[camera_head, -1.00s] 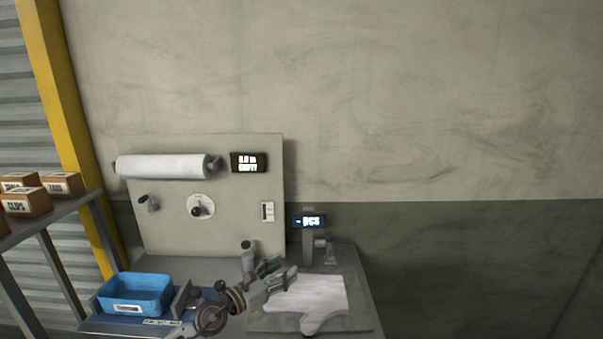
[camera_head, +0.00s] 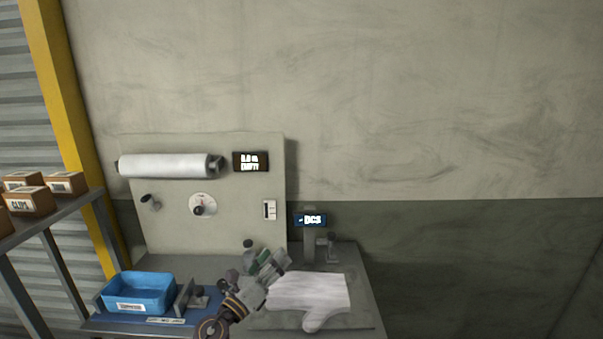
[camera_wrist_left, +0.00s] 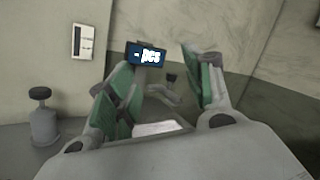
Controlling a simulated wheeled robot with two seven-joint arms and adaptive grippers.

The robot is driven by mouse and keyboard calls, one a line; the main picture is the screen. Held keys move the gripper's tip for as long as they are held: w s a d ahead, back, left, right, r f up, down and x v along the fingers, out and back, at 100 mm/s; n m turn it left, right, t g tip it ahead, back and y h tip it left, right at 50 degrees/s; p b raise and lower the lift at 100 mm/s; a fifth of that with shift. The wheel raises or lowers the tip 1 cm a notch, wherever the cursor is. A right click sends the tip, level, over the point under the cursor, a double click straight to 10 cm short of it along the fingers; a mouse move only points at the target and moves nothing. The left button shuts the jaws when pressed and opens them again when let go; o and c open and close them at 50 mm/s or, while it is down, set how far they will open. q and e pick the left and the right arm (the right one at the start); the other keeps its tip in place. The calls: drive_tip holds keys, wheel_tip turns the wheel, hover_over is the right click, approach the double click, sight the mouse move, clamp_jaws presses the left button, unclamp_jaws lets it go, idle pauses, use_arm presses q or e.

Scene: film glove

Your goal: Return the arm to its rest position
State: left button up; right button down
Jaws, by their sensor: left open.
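My left gripper (camera_head: 272,262) reaches in from the bottom of the head view, over the bench beside the white glove (camera_head: 310,292). In the left wrist view its green-padded fingers (camera_wrist_left: 160,90) are spread apart with nothing held between them. The glove lies flat on the bench's right part, thumb toward the front. In the left wrist view a white patch, probably the glove, shows low between the fingers. My right gripper is in neither view.
A blue bin (camera_head: 140,293) stands at the bench's left. A panel (camera_head: 240,210) behind carries a white film roll (camera_head: 168,166), a knob (camera_head: 201,206) and a display (camera_head: 250,161). A small blue display (camera_head: 311,219) stands behind the glove. A shelf with boxes (camera_head: 30,200) is far left.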

use_arm(q)
drive_tip(key=s+a+f+n+g+y, duration=0.1)
drive_tip(key=s+a+f+n+y, duration=0.35)
drive_tip(key=a+n+y, duration=0.55)
drive_tip(key=s+a+f+n+g+y, duration=0.1)
drive_tip(key=s+a+f+n+y, duration=0.3)
drive_tip(key=n, duration=1.1)
drive_tip(key=s+f+n+g+h, duration=0.2)
drive_tip(key=s+f+n+g, duration=0.4)
drive_tip(key=s, duration=0.5)
drive_tip(key=s+f+n+g+h, duration=0.1)
drive_tip(key=s+f+n+g, duration=0.2)
drive_tip(key=s+f+g, duration=0.6)
drive_tip(key=s+f+t, duration=0.1)
drive_tip(key=s+f, duration=0.1)
drive_tip(key=f, duration=1.4)
drive_tip(key=s+f+t, duration=0.1)
drive_tip(key=s+f, duration=0.2)
drive_tip(key=f, duration=1.3)
drive_tip(key=s+a+f, duration=0.2)
drive_tip(key=s+f, duration=0.8)
drive_tip(key=s, duration=0.1)
drive_tip(key=s+a+f+g, duration=0.1)
drive_tip(key=s+a+f, duration=0.1)
drive_tip(key=s+f, duration=0.8)
drive_tip(key=shift+s+a, duration=0.3)
drive_tip(key=shift+s, duration=0.3)
